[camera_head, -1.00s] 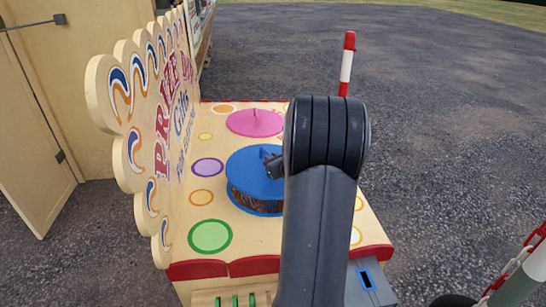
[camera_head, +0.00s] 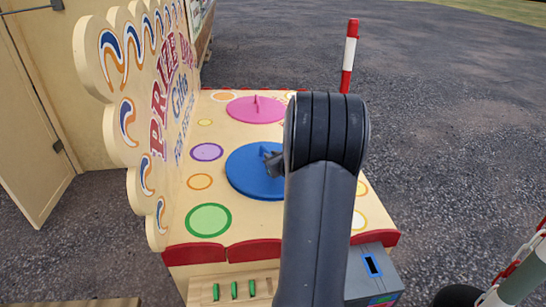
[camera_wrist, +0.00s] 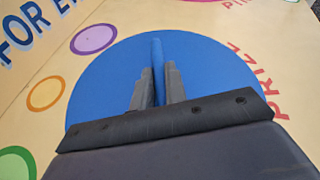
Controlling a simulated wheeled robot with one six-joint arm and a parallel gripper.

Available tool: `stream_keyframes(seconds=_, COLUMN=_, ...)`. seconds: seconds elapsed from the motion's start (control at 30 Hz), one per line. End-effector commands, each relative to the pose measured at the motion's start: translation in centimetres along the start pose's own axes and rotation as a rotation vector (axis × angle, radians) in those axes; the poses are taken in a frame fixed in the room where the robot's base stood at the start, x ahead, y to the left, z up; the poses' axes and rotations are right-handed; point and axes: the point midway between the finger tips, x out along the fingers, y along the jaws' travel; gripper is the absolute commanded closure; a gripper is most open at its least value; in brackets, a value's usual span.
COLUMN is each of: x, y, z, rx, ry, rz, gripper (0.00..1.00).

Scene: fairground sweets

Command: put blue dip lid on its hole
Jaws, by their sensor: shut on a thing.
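The blue dip lid (camera_head: 248,178) is a flat disc with an upright fin handle. It lies level with the cream counter top, and the hole beneath it is covered. In the wrist view the blue lid (camera_wrist: 205,78) fills the middle, and its fin stands between the two fingers. My gripper (camera_wrist: 158,85) is shut on this fin. In the head view my gripper (camera_head: 272,163) shows at the lid's right, and my arm hides the lid's right edge. Whether the lid is fully seated cannot be told.
A pink lid (camera_head: 256,110) lies behind the blue one. A scalloped sign board (camera_head: 140,120) stands along the counter's left side. A red and white post (camera_head: 349,58) rises at the back right. A grey box (camera_head: 374,272) sits at the front right. Painted rings mark the counter (camera_head: 240,225).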

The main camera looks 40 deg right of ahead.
Motion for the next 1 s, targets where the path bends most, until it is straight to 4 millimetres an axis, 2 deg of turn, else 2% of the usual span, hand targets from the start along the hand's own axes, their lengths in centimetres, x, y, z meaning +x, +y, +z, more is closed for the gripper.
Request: stream_keyframes(seconds=1.0, x=0.22, y=0.14, z=-0.72, rx=0.000, ry=-0.002, rz=-0.001, gripper=1.00)
